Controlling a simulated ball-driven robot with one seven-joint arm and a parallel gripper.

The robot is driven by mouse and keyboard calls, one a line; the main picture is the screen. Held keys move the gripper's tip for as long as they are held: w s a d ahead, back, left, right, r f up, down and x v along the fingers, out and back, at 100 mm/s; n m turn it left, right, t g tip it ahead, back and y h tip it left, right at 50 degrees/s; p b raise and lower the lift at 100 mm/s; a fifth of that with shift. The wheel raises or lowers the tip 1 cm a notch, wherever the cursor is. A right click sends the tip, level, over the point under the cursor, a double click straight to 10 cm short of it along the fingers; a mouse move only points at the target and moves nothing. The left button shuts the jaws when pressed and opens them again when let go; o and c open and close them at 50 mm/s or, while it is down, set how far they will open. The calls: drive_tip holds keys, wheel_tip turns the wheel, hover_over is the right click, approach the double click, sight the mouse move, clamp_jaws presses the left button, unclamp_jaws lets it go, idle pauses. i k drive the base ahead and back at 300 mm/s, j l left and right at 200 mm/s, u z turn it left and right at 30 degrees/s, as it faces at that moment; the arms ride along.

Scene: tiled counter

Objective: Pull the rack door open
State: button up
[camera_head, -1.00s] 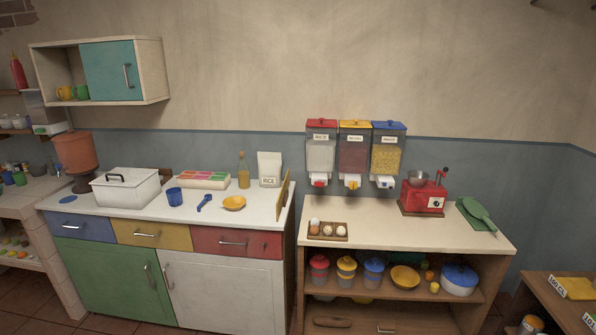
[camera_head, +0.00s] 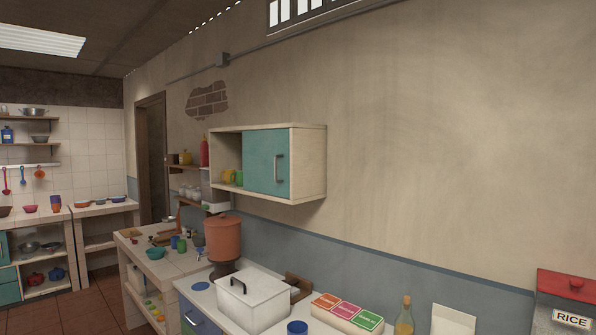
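A wall rack (camera_head: 312,160) of pale wood hangs on the wall in the middle of the head view. Its teal door (camera_head: 262,164) covers the right part of the front and looks shut. A grey vertical handle (camera_head: 279,169) sits near the door's right side. The left part of the rack is open, with a yellow cup (camera_head: 228,175) and a green cup (camera_head: 239,178) inside. My gripper is not in view.
Below the rack stand a white lidded box (camera_head: 254,303), a brown water pot (camera_head: 223,240), a colourful box set (camera_head: 346,313) and a bottle (camera_head: 404,318). A rice dispenser (camera_head: 570,300) is at the right edge. The wall right of the rack is bare.

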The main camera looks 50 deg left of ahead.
sight(266, 154)
drive_tip(key=i+j, duration=0.15)
drive_tip(key=j, duration=0.25)
drive_tip(key=i+j, duration=0.1)
drive_tip(key=j, duration=0.25)
drive_tip(key=i+j, duration=0.15)
drive_tip(key=j, duration=0.25)
drive_tip(key=i+j+z, duration=0.1)
drive_tip(key=j, duration=0.25)
drive_tip(key=i+j, duration=0.15)
drive_tip(key=j, duration=0.25)
drive_tip(key=i+j, duration=0.1)
drive_tip(key=j, duration=0.3)
drive_tip(key=i+j, duration=0.1)
drive_tip(key=j, duration=0.25)
drive_tip(key=z, duration=0.05)
